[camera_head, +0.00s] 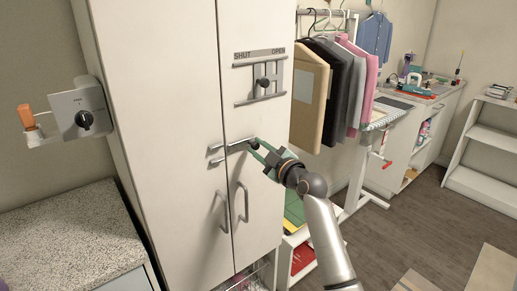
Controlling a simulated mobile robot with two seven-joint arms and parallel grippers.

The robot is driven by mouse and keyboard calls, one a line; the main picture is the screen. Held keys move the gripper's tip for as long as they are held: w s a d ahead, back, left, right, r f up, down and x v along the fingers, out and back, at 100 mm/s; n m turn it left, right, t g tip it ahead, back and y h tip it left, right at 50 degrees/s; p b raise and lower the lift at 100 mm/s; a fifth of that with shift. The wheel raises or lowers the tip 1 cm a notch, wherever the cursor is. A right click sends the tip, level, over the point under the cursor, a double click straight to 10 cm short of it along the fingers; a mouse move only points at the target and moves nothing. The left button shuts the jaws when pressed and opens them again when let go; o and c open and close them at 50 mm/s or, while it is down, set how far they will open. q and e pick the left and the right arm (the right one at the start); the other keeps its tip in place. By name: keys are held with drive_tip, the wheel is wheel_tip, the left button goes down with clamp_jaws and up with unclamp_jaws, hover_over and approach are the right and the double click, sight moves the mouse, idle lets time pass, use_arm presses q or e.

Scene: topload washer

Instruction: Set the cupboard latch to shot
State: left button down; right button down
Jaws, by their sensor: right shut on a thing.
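The white cupboard (185,75) has two tall doors. A metal latch bolt (236,145) lies across the seam between the doors, with its dark knob end on the right door. My right gripper (256,147) reaches in from the lower right and is shut on the knob end of the latch bolt. The fingers partly hide the knob. Above it, a plate (260,55) marked SHUT on the left and OPEN on the right has a dark knob (265,82) in a slotted frame. My left gripper is not in view.
Two door handles (243,202) stick out below the latch. A dial box (83,110) is on the left wall above a speckled counter (65,235). Hanging clothes (340,85) and an ironing board (385,113) stand right of the cupboard. Floor shows at right.

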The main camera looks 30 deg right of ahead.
sight(234, 148)
idle(0.9)
drive_tip(key=a+p, duration=0.3)
drive_tip(key=a, duration=0.2)
drive_tip(key=shift+s, duration=0.2)
drive_tip(key=shift+a, duration=0.15)
drive_tip(key=shift+f, duration=0.1)
drive_tip(key=c, duration=0.7)
unclamp_jaws()
drive_tip(key=shift+a, duration=0.1)
drive_tip(key=shift+o, duration=0.2)
drive_tip(key=s+b, duration=0.1)
drive_tip(key=s, duration=1.1)
drive_tip(key=shift+s, duration=0.3)
